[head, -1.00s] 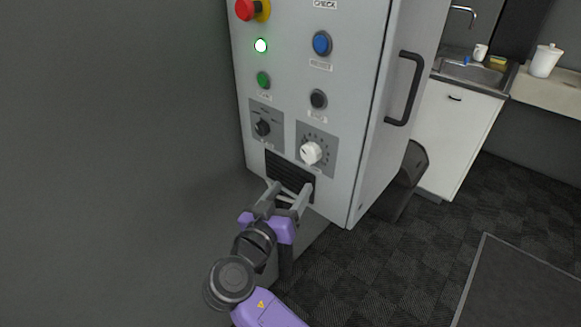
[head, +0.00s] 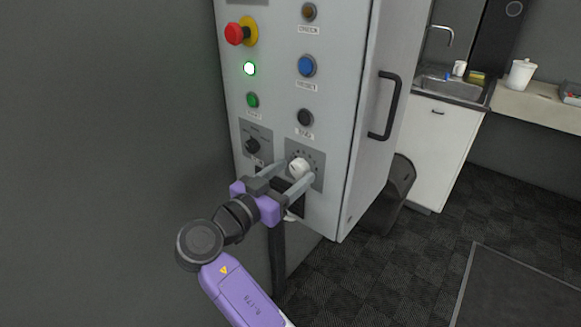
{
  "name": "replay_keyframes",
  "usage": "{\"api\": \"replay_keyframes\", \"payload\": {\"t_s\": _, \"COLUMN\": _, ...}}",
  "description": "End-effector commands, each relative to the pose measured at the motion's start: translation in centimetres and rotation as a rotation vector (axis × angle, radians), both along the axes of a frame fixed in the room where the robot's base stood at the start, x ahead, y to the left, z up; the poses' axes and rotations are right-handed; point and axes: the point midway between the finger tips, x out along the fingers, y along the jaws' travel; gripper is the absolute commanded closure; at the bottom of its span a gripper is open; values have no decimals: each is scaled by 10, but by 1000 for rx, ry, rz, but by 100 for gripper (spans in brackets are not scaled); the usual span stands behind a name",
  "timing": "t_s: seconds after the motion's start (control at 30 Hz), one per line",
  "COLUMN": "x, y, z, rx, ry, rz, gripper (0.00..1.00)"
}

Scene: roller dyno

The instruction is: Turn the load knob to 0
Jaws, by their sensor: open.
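The load knob seems to be the white round knob (head: 299,168) on a grey dial plate (head: 317,160), low on the right of the control cabinet's front; the lettering is too small to read. My gripper (head: 296,172) is open in front of the plate, with one finger to the left of the white knob and the other to its lower right. Whether the fingers touch the knob I cannot tell. The knob's pointer and part of the dial marks are hidden or too small to read.
A black selector knob (head: 252,146) sits left of the white knob. Above are a black button (head: 305,117), a blue button (head: 306,66), a green button (head: 252,100), a lit lamp (head: 249,69) and a red emergency stop (head: 235,33). A door handle (head: 385,105) juts from the cabinet's right side.

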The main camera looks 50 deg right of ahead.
Motion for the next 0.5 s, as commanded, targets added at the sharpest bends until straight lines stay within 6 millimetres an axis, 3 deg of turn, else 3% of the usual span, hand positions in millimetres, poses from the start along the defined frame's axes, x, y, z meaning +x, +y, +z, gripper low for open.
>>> {"api": "replay_keyframes", "payload": {"t_s": 0.37, "x": 0, "y": -7, "z": -1, "rx": 0, "ry": 0, "rz": 0, "gripper": 41}}
{"api": "replay_keyframes", "payload": {"t_s": 0.5, "x": 0, "y": -6, "z": -1, "rx": 0, "ry": 0, "rz": 0, "gripper": 68}}
